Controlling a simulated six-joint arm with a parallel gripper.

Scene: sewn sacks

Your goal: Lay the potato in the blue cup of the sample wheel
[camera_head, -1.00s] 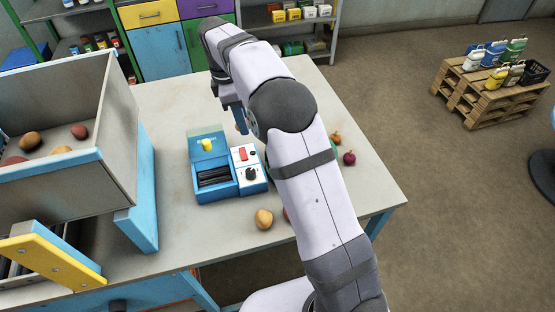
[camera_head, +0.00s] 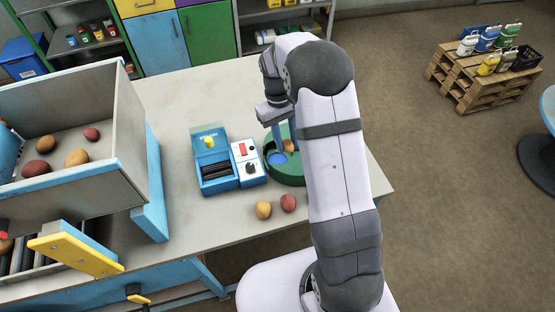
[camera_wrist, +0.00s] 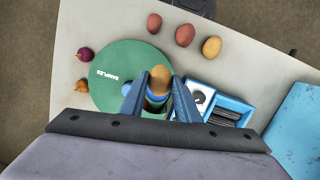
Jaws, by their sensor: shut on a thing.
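The green sample wheel (camera_head: 290,181) lies on the table right of the blue machine, partly hidden by my arm. It shows in the wrist view with its white lettering (camera_wrist: 117,68). My gripper (camera_head: 283,138) is over the wheel, fingers pointing down. It is shut on a yellow-brown potato (camera_head: 289,146), which shows between the fingers (camera_wrist: 158,88) in the wrist view (camera_wrist: 160,74). The blue cup (camera_head: 277,158) of the wheel shows just beside and below the potato. I cannot tell whether the potato touches the cup.
A blue machine (camera_head: 215,172) with a white control panel (camera_head: 248,165) stands left of the wheel. A yellow potato (camera_head: 263,210) and a red one (camera_head: 288,203) lie in front; the wrist view shows another red one (camera_wrist: 154,23). A purple onion (camera_wrist: 84,54) and an orange one (camera_wrist: 82,86) lie beside the wheel.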

